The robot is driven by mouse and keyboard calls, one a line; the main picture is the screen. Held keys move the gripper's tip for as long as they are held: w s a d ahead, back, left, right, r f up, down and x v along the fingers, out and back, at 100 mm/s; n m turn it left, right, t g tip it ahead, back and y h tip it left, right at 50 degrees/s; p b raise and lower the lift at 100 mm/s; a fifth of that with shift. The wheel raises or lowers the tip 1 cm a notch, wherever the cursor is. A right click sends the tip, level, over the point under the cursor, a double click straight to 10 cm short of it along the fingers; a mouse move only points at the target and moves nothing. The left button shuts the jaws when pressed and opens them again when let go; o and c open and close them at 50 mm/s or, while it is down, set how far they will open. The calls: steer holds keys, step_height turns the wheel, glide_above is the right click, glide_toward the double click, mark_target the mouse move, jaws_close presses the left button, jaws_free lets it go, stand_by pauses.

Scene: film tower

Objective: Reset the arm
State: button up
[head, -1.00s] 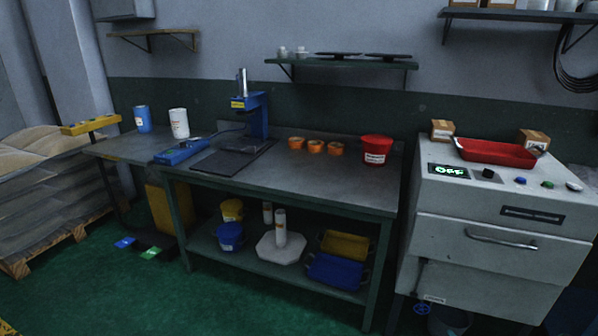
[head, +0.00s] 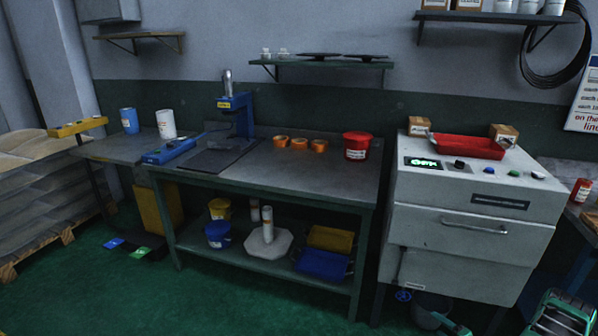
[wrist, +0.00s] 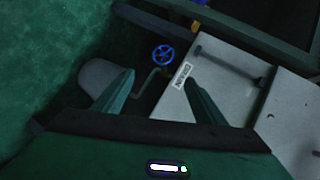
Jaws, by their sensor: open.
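My gripper (wrist: 155,92) shows in the wrist view with its two green fingers spread apart and nothing between them. Beyond the fingers are the lower front of the grey machine (wrist: 235,75) and a blue handwheel (wrist: 163,55).
The grey machine (head: 460,240) carries a red tray (head: 468,147). The green floor (head: 120,290) in front is clear.

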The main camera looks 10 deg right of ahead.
steer(key=w+a+r+n+g+y, duration=0.1)
steer(key=w+r+n+g, duration=0.25)
steer(key=r, duration=0.55)
steer(key=w+a+r+n+g+y, duration=0.1)
steer(key=w+r+n+g, duration=0.2)
steer(key=r, duration=0.6)
steer(key=s+a+r+n+g, duration=0.15)
steer(key=a+r, duration=0.35)
steer(key=r, duration=0.6)
steer(key=s+a+r+n+g, duration=0.15)
steer(key=a+r, duration=0.25)
steer(key=r, duration=0.7)
steer(key=s+a+r+g+h, duration=0.2)
steer(key=s+a+r, duration=0.9)
steer(key=s+r, duration=0.25)
steer(key=s+a+r, duration=0.2)
steer(key=s+a, duration=0.1)
steer(key=s, duration=0.3)
steer(key=s+a+r+g, duration=0.1)
steer(key=s+a, duration=0.2)
steer(key=s, duration=0.3)
steer(key=s+a+r+m+g, duration=0.1)
steer(key=s+a+r, duration=0.1)
steer(key=s, duration=0.4)
steer(key=shift+s+a+r+h, duration=0.3)
steer(key=shift+a, duration=0.45)
